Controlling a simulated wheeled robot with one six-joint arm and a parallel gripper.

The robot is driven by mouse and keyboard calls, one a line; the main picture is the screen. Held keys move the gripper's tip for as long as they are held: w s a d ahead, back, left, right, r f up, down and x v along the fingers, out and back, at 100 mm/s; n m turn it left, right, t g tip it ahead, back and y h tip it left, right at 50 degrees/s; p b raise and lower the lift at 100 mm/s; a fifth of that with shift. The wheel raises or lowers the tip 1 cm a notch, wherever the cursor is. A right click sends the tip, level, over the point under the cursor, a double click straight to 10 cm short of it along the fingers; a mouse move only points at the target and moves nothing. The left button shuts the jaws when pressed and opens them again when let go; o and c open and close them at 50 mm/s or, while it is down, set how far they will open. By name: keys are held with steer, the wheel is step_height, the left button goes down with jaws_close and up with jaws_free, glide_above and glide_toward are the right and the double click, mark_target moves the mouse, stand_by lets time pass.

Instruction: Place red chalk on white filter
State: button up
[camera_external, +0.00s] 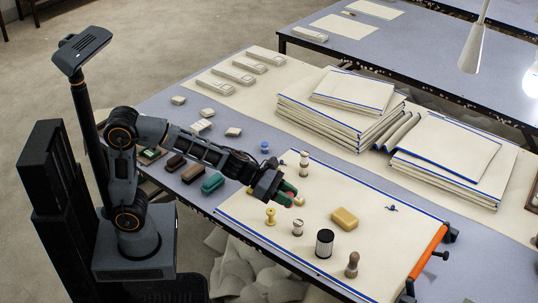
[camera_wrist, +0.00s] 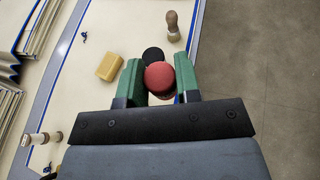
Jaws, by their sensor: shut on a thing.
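My gripper (camera_external: 289,194) has green fingers and is shut on the red chalk (camera_wrist: 160,76), a round red piece held between the fingertips. In the external view the chalk is mostly hidden by the fingers. A white cylinder with black ends (camera_external: 324,243), which may be the white filter, stands upright on the cream mat, to the right of and nearer the camera than my gripper. Its black top (camera_wrist: 153,54) shows just beyond the chalk in the wrist view, partly hidden by it. The chalk appears held above the mat; the exact height is unclear.
A yellow block (camera_external: 344,219), a wooden stamp (camera_external: 352,265), a yellow spool (camera_external: 270,216) and a small pale cylinder (camera_external: 298,228) stand around the cylinder. Another pale wooden piece (camera_external: 304,164) stands behind my gripper. Stacked cloths (camera_external: 340,105) lie at the back.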

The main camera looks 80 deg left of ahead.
steer(key=w+d+f, duration=0.1)
steer(key=w+f, duration=0.2)
steer(key=w, duration=0.4)
steer(key=b, duration=0.2)
glide_above(325, 234)
steer(key=f, duration=0.5)
steer(key=shift+s+f, duration=0.2)
steer(key=shift+f, duration=0.1)
steer(key=f, duration=0.2)
steer(key=shift+w+d+f, duration=0.1)
steer(key=shift+w+f, duration=0.2)
steer(key=shift+f, duration=0.1)
steer(key=shift+f+b, duration=0.3)
steer(key=shift+f, duration=0.15)
steer(key=shift+f, duration=0.1)
steer(key=shift+f, duration=0.1)
steer(key=o, duration=0.9)
